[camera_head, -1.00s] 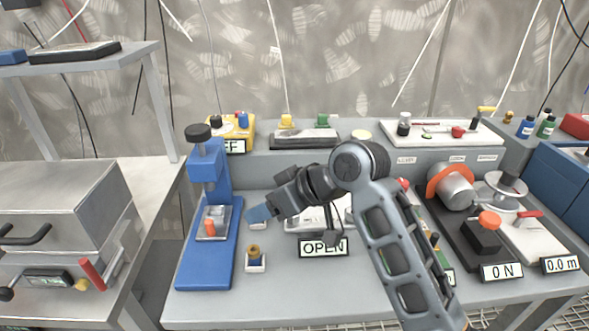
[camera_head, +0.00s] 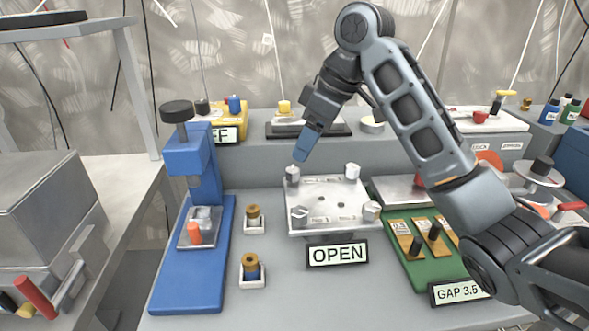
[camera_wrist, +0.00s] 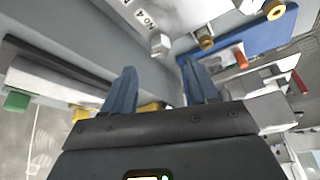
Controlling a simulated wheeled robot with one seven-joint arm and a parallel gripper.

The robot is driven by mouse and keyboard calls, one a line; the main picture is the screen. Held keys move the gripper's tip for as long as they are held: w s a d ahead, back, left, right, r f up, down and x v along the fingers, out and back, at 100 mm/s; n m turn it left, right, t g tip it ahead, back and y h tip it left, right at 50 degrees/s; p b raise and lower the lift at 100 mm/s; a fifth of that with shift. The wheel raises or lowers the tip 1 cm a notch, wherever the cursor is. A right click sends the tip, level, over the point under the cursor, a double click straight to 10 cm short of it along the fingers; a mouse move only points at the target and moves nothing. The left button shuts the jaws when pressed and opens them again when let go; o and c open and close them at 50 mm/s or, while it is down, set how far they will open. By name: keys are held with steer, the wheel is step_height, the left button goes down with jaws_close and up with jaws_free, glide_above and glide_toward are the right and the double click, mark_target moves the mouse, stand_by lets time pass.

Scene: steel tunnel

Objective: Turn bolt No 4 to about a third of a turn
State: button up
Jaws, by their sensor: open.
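A light metal plate (camera_head: 330,200) bears a bolt with a pale head at each corner. Bolt No 4 (camera_head: 292,174) is at its back left corner. In the wrist view the bolt's pale head (camera_wrist: 160,45) stands beside the label "NO 4" (camera_wrist: 146,20). My gripper (camera_head: 300,156) points down just above this bolt; whether it touches it I cannot tell in the head view. In the wrist view my gripper (camera_wrist: 160,76) has its two blue fingers apart with nothing between them, and the bolt head is beyond the tips. An "OPEN" sign (camera_head: 338,254) stands in front of the plate.
A blue press (camera_head: 190,235) and two small brass-topped parts (camera_head: 253,215) stand left of the plate. A green board (camera_head: 425,262) with a "GAP 3.5" sign (camera_head: 458,291) is on the right. A raised ledge (camera_head: 262,150) runs behind the plate.

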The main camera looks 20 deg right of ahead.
mark_target(293, 170)
steer(key=x, duration=0.6)
steer(key=shift+w+a+f, duration=0.15)
steer(key=shift+f, duration=0.15)
steer(key=shift+c, duration=0.2)
steer(key=c, duration=1)
steer(key=shift+r, duration=0.1)
